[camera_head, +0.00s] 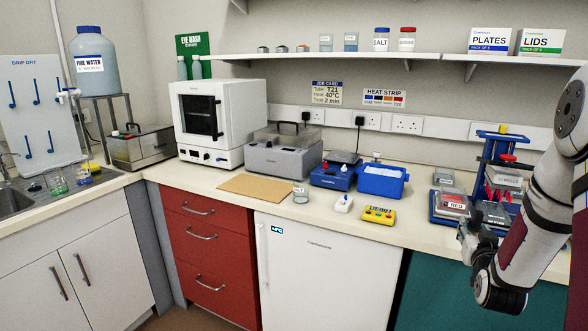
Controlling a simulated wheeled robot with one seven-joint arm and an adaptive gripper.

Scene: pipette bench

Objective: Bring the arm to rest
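My arm (549,185) comes in from the right edge, bends down in front of the bench and ends low at the right. My gripper (466,238) is small and dark at the bench's front edge, just in front of a blue stand holding a red-labelled box (453,203). I cannot tell whether it touches the stand, and its fingers are too small to show open or shut. I see nothing clearly held in it.
The blue stand (487,160) with a tall frame is close behind my arm. A yellow timer (379,215), a white bottle (344,204), a blue tub (382,182) and a beaker (301,195) stand to the left. The brown mat (255,187) is bare.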

